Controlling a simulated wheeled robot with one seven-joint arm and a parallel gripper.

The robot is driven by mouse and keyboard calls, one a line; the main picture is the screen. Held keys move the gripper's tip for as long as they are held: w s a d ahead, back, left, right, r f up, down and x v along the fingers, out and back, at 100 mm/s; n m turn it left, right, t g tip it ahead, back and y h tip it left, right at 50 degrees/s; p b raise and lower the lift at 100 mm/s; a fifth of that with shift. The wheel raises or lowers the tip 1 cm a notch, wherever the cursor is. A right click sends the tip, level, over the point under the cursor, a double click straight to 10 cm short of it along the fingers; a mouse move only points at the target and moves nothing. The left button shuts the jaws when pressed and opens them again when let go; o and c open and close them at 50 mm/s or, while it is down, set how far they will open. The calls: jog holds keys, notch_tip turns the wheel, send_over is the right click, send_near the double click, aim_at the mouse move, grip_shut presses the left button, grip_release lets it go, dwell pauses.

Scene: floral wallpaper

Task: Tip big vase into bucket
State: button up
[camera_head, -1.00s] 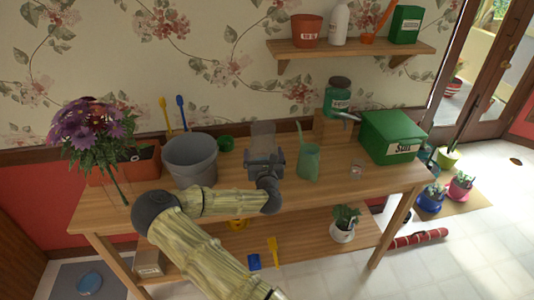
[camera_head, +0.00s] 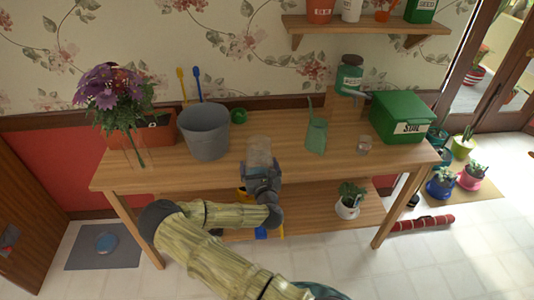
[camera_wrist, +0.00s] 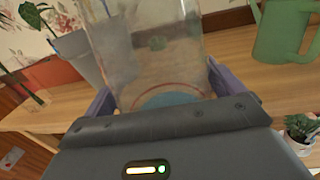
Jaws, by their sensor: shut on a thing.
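My gripper (camera_head: 262,168) is shut on a clear glass vase (camera_head: 258,152) in front of the bench's front edge. In the wrist view the vase (camera_wrist: 150,50) stands between my two purple-grey fingers, looking nearly upright, with a bluish patch low in it; I cannot tell what that is. The grey bucket (camera_head: 204,132) stands on the bench behind and left of my gripper, apart from the vase. Part of the bucket (camera_wrist: 84,52) shows at the left in the wrist view, beside the vase. The bucket's inside is mostly hidden.
On the wooden bench (camera_head: 290,165), purple flowers (camera_head: 112,88) stand in a glass at left. A green watering can (camera_head: 317,135), small glass (camera_head: 364,146) and green soil box (camera_head: 400,118) stand at right. Potted plants (camera_head: 440,180) stand on the floor at right.

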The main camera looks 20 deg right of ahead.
jog(key=s+a+f+n+y, duration=0.2)
jog(key=s+a+f+y, duration=0.1)
jog(key=s+a+f, duration=0.4)
jog(key=shift+a+f+n, duration=0.3)
jog(key=shift+a+f, duration=0.1)
jog(key=shift+a, duration=0.4)
jog(key=shift+s+d, duration=0.1)
jog(key=shift+s, duration=0.05)
